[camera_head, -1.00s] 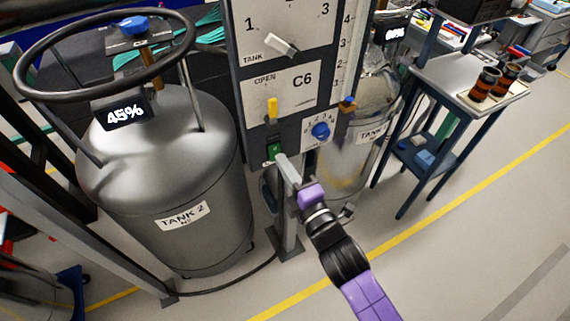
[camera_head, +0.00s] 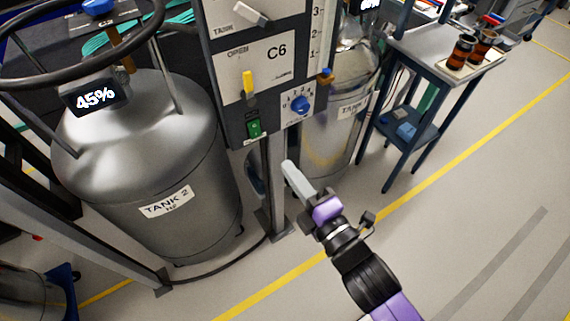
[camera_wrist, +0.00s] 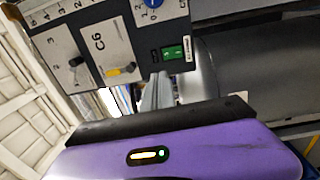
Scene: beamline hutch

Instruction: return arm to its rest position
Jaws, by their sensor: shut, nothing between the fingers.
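My gripper (camera_head: 300,180) is at the end of my purple and black arm, low in the middle of the head view. Its grey fingers are shut and hold nothing. They point up and left toward the control panel (camera_head: 262,88), and floor shows between them and the panel in the picture. In the wrist view, the fingers (camera_wrist: 158,90) show beyond the purple gripper body, below the panel's green switch (camera_wrist: 172,52).
A large grey tank (camera_head: 140,150) marked TANK 2 stands left of the panel post. A second tank (camera_head: 330,130) stands behind the panel. A blue-legged side table (camera_head: 425,65) holds brown jars. The floor at the lower right is clear.

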